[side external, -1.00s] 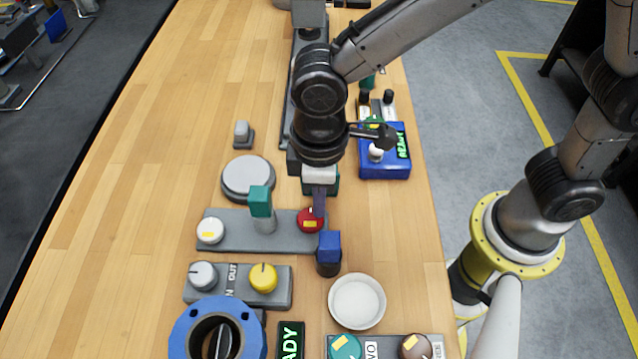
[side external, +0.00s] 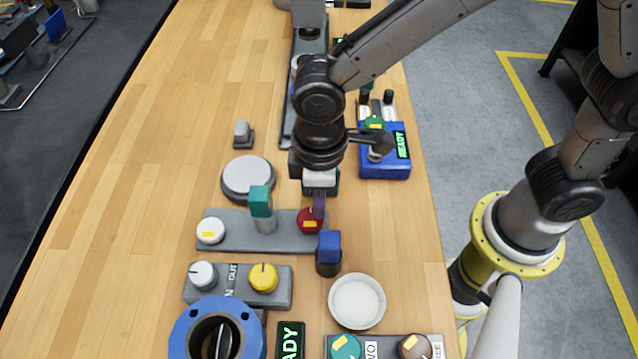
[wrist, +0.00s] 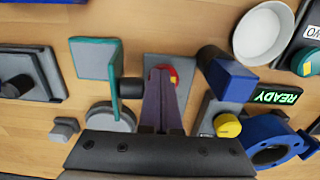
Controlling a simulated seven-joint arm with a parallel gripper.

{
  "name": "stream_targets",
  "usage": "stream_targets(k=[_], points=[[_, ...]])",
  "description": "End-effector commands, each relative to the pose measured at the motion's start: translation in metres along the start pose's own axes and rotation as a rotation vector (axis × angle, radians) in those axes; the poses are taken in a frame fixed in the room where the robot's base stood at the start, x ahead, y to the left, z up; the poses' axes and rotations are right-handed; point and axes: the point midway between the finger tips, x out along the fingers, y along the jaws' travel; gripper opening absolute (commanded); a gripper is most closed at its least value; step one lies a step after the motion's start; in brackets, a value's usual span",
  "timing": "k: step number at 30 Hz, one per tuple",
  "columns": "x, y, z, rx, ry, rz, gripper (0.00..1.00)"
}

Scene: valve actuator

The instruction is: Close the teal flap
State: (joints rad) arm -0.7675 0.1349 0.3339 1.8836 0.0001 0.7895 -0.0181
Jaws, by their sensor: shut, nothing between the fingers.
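In the wrist view, a dark grey panel with a teal rim (wrist: 80,72) lies on the table at left. The teal flap (wrist: 114,85) stands up from its right edge, seen nearly edge-on, so it looks open. A short black knob (wrist: 131,89) sticks out from the flap's right face. My gripper (wrist: 160,70) is shut and empty, just right of the knob; I cannot tell whether they touch. In the side view my gripper (side external: 319,208) points down by the red knob, and hides most of the flap; only a teal sliver (side external: 336,182) shows.
Close by are the red knob (side external: 310,221) on a grey board, a teal-topped post (side external: 260,203), a blue-capped post (side external: 329,248), a grey disc (side external: 248,176) and a white bowl (side external: 357,302). A blue READY box (side external: 398,168) stands behind right. The table's left side is clear.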

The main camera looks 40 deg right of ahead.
Motion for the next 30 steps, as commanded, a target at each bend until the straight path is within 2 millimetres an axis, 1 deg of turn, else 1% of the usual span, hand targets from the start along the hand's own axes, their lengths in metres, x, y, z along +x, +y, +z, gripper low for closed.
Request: stream_targets(k=[30], points=[[0.000, 0.028, 0.000, 0.002, 0.000, 0.000, 0.00]])
